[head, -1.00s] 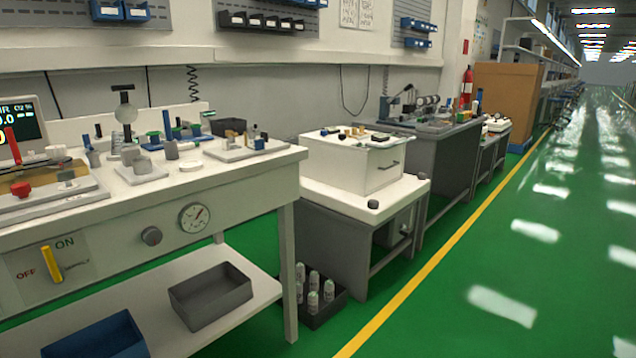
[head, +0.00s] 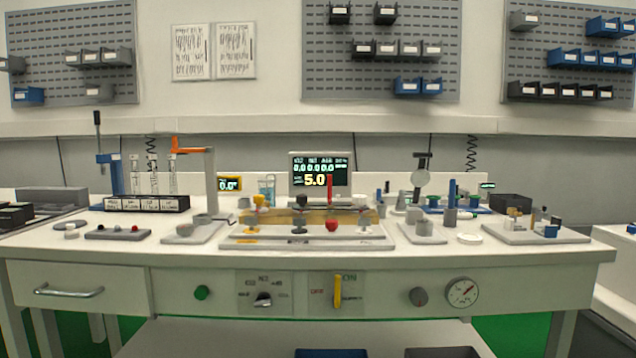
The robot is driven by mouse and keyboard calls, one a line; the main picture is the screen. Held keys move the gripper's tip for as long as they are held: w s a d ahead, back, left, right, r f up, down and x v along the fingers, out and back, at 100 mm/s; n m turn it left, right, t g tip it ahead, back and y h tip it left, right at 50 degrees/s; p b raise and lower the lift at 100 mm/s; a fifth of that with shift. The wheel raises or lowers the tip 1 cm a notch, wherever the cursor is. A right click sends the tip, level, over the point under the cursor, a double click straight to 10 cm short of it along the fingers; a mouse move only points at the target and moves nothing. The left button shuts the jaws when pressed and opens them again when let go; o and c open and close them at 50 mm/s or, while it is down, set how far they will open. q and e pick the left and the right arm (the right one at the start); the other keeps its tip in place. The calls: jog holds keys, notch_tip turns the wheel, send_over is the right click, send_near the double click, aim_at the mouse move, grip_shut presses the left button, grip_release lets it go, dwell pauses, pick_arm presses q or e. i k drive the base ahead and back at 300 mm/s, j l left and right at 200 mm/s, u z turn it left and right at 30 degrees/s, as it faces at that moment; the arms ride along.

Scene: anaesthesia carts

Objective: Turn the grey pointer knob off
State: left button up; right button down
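The grey pointer knob (head: 263,299) sits on a pale label plate (head: 255,284) on the front panel of the white bench, left of centre. Small labels ring it; "N2" shows above it, and the others are too small to read surely. Its pale pointer seems to slant toward the lower left, but I cannot tell its exact setting. Neither of my grippers is in view.
A yellow lever (head: 338,291) stands upright between "OFF" and "ON". A green button (head: 202,293), a round grey knob (head: 418,297), a gauge (head: 462,293) and a drawer handle (head: 69,291) share the front panel. The benchtop (head: 130,255) carries several devices.

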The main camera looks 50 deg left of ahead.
aim_at(264, 299)
jog(key=u, duration=1.8)
